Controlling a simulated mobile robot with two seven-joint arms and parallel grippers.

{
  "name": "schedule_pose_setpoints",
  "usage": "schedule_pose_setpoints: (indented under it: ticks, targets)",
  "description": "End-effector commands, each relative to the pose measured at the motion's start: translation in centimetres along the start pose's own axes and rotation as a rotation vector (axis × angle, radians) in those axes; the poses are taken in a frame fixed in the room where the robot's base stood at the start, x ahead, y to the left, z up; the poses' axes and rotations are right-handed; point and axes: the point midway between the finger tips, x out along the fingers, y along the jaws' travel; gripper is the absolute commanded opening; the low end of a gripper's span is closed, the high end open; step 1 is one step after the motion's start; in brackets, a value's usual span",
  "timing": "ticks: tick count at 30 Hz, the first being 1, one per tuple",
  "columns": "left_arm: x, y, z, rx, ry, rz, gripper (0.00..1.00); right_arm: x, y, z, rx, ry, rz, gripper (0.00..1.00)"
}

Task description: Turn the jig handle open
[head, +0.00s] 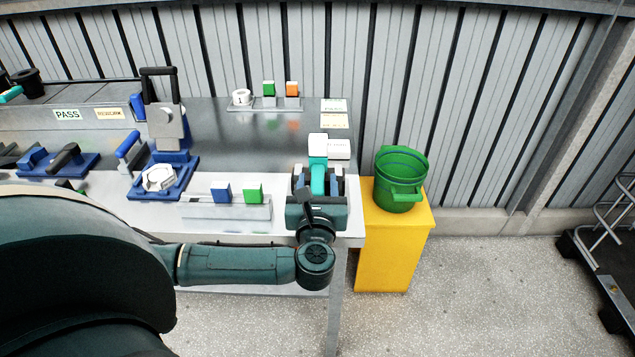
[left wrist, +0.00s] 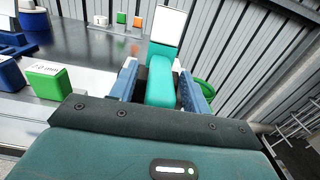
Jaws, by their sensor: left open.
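A blue jig (head: 176,187) stands on the bench left of centre, with a white round part (head: 158,178) on its base. A grey block with a black handle (head: 158,72) rises at its back, and a blue handle (head: 129,144) slants up at its left side. I cannot tell which one is the jig handle. My left gripper (head: 318,182) is open at the bench's right end, well right of the jig. A teal grip with a white head (head: 318,146) lies between or just beyond its fingers; it also shows in the left wrist view (left wrist: 161,82). My right gripper is not in view.
A rack with blue and green blocks (head: 228,208) stands between the jig and my left gripper. A back rack (head: 264,104) holds several small parts. A green bucket (head: 401,180) sits on a yellow stand (head: 394,250) at right. Another blue fixture (head: 85,163) lies farther left.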

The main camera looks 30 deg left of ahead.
Motion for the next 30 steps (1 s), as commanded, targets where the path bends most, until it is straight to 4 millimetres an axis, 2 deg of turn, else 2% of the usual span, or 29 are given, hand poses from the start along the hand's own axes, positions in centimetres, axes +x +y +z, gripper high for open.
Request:
schedule_pose_setpoints:
  ticks: [6,23,30]
  targets:
    - [0.01,0.0,-0.03,0.001,0.0,0.0,0.47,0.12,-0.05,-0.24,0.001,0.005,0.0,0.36]
    - [-0.02,0.0,-0.02,0.001,0.0,0.0,0.01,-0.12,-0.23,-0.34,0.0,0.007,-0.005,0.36]
    - [-0.03,0.0,-0.03,0.001,0.0,0.0,0.0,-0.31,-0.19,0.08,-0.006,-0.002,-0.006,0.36]
